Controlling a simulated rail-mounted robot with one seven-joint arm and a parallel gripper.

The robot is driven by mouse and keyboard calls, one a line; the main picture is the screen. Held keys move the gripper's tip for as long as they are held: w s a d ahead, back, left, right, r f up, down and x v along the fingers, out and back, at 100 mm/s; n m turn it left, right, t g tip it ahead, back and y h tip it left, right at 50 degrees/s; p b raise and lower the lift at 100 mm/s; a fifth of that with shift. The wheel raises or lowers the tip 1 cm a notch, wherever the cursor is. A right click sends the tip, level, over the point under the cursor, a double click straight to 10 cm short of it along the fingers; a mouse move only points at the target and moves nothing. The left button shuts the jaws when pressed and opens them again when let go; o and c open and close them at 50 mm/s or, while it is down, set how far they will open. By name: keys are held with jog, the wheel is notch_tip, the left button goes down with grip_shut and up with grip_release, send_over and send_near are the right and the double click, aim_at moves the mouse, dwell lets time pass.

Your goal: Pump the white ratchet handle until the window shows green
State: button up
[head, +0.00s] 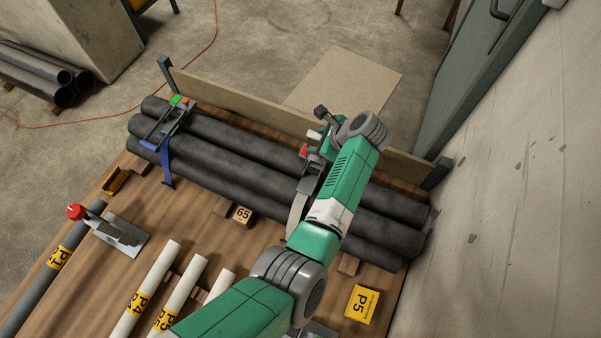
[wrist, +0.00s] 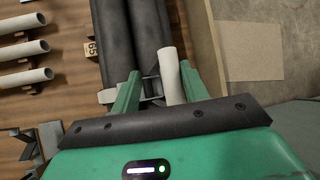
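The white ratchet handle (wrist: 172,76) stands between the fingers of my gripper (wrist: 159,72) in the wrist view. The fingers are apart; the handle is close to the right finger, with a gap to the left one. I cannot tell whether it touches the right finger. In the head view the handle's white end (head: 314,135) shows beside my wrist, which hides much of the ratchet. A red patch (head: 303,151) shows on the ratchet, apparently its window. A pale strap (head: 298,212) runs down from it over the dark pipes (head: 240,150).
A second ratchet (head: 178,108) with a blue strap (head: 166,163) crosses the pipes at left. A low board (head: 240,98) runs along the far edge. White pipes (head: 146,290) and a red-knobbed fixture (head: 76,211) lie nearer. A wall (head: 520,180) bounds the right side.

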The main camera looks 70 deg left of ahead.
jog(key=shift+f, duration=0.1)
jog(key=shift+s+d+r+p, duration=0.3)
jog(key=shift+r+p, duration=0.1)
jog(key=shift+p, duration=0.55)
jog(key=s+d+p, duration=0.1)
jog(key=p, duration=0.2)
jog(key=shift+s+d+f, duration=0.35)
jog(key=shift+d+f, duration=0.05)
